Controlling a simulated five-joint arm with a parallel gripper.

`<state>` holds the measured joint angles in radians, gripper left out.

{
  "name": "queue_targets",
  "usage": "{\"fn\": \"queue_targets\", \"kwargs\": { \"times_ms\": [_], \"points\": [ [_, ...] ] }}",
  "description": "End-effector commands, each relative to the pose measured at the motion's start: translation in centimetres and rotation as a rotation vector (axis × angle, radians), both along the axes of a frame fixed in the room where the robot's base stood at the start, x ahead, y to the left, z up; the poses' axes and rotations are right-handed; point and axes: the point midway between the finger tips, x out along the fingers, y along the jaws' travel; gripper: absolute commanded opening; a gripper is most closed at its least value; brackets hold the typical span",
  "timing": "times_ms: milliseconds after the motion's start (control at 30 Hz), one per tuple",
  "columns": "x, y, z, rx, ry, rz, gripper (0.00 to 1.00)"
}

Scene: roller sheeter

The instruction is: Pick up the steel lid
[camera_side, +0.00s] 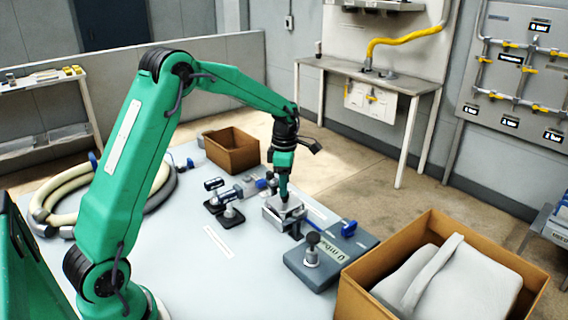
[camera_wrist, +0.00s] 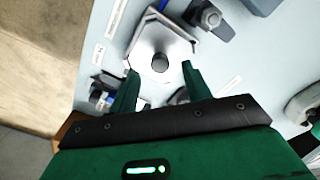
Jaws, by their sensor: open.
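The steel lid appears to be the grey metal piece with clipped corners in the wrist view (camera_wrist: 150,38). In the side view, a grey steel piece (camera_side: 276,214) sits on the table directly below my gripper (camera_side: 284,197). In the wrist view my gripper (camera_wrist: 160,68) is open, with one green finger at each side of the lid's near part. I cannot tell whether the fingers touch it. The fingertips partly hide the steel piece in the side view.
A blue-grey plate with a black knob (camera_side: 311,250) stands close on the right. Dark clamp-like parts (camera_side: 228,208) lie to the left. An open brown box (camera_side: 232,150) is behind, and a large box holding a white bag (camera_side: 360,285) is at front right. The front table is clear.

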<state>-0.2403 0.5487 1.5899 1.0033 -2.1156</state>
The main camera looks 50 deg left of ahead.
Motion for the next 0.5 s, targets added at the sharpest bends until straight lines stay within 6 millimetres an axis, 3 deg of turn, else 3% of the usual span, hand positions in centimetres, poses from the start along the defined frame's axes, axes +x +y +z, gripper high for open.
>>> {"fn": "queue_targets", "kwargs": {
  "times_ms": [200,500],
  "points": [
    [0.0,0.0,-2.4,0.0,0.001,0.0,0.48],
    [0.0,0.0,-3.0,0.0,0.0,0.0,0.48]
  ]
}}
